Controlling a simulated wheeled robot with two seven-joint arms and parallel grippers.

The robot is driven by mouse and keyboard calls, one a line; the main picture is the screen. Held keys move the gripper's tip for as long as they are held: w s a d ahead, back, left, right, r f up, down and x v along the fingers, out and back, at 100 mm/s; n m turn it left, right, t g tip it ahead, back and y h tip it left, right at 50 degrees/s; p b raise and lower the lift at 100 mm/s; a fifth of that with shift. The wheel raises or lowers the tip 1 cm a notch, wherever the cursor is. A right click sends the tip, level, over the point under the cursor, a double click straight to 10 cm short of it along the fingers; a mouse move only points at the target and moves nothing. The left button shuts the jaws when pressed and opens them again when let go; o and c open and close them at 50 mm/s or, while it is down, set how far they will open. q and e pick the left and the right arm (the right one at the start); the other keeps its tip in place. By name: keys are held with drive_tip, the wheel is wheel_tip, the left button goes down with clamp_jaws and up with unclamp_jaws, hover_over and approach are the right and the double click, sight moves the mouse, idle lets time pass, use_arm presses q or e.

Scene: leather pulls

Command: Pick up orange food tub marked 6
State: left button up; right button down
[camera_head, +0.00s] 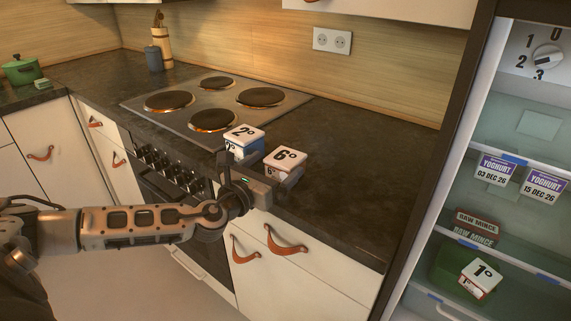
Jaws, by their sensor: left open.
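The food tub marked 6 (285,157) stands on the dark worktop in front of the hob, with a pale lid bearing a dark 6; little of its orange body shows. My left gripper (262,176) is open at the worktop's front edge, right by this tub. One finger shows left of the tub and the other at its lower right; the gripper hides part of its front. I cannot tell whether the fingers touch it. My right gripper is not in view.
A blue tub marked 2 (244,138) stands close to the left. The hob (215,105) lies behind, with reddish glow at some plates. The worktop (355,165) is clear to the right. An open fridge at right holds yoghurts (543,186) and a tub marked 1 (481,277).

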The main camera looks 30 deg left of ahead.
sight(285, 156)
use_arm(q)
drive_tip(key=shift+w+f+p, duration=0.2)
drive_tip(key=shift+w+p, duration=0.2)
drive_tip(key=shift+w, duration=2.35)
drive_tip(key=c, duration=1.2)
